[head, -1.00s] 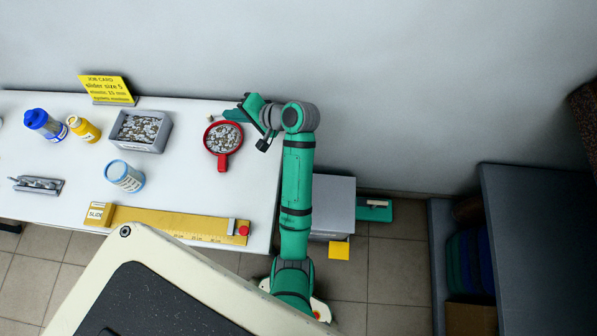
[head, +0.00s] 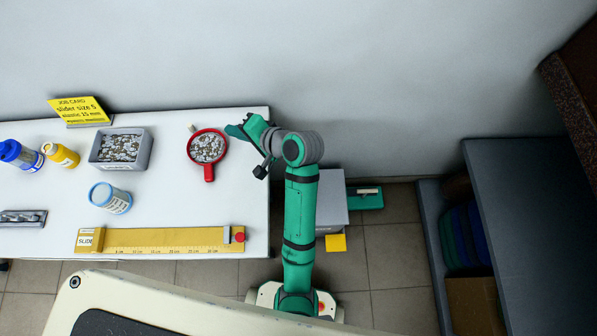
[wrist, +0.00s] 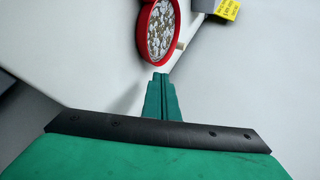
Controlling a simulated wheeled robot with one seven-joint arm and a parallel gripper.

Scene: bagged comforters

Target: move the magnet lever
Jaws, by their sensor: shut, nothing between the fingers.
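A red round dish (head: 209,131) with a short handle holds many small metal pieces near the right end of the white table. It also shows at the top of the wrist view (wrist: 144,42). I cannot tell which thing is the magnet lever; none is clearly marked as one. My gripper (head: 237,130) is just right of the dish, apart from it in the picture, near the table's right edge. In the wrist view, its green fingers (wrist: 161,92) are together with nothing between them, pointing toward the dish.
On the table (head: 160,212) are a grey bin (head: 148,155) of metal pieces, a yellow ruler slide (head: 160,240), a light blue jar (head: 112,198), two bottles and a yellow job card (head: 79,108). A grey box (head: 333,192) stands right of the table. Dark shelving (head: 530,200) is farther right.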

